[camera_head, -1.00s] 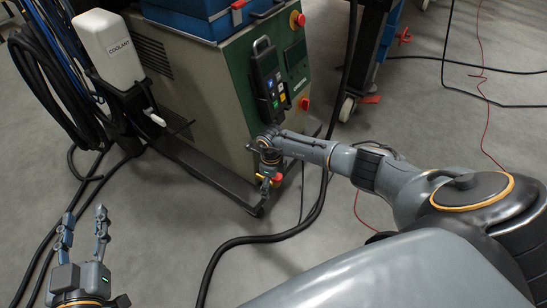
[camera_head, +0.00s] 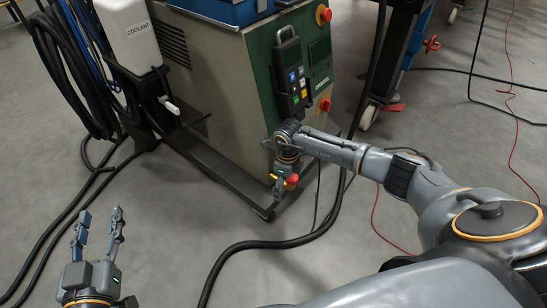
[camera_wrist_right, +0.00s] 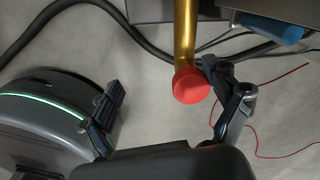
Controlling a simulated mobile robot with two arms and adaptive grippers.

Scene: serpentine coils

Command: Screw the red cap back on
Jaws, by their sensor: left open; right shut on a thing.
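The red cap (camera_wrist_right: 191,85) sits at the end of a brass pipe (camera_wrist_right: 186,30) in the right wrist view. Whether its thread is engaged cannot be seen. In the head view the cap (camera_head: 292,179) is a small red spot at the machine's lower front corner. My right gripper (camera_wrist_right: 172,103) is around the cap and shut on it; one finger is close beside the cap, and the exact contact is unclear. In the head view this gripper (camera_head: 284,181) is small and partly hides the pipe. My left gripper (camera_head: 99,216) is open and empty above the floor at lower left.
A green and beige machine (camera_head: 225,95) carries a control pendant (camera_head: 290,75). A white coolant bottle (camera_head: 130,35) and hanging black hoses (camera_head: 65,70) stand at left. A thick black hose (camera_head: 265,244) crosses the floor. The floor between my grippers is mostly clear.

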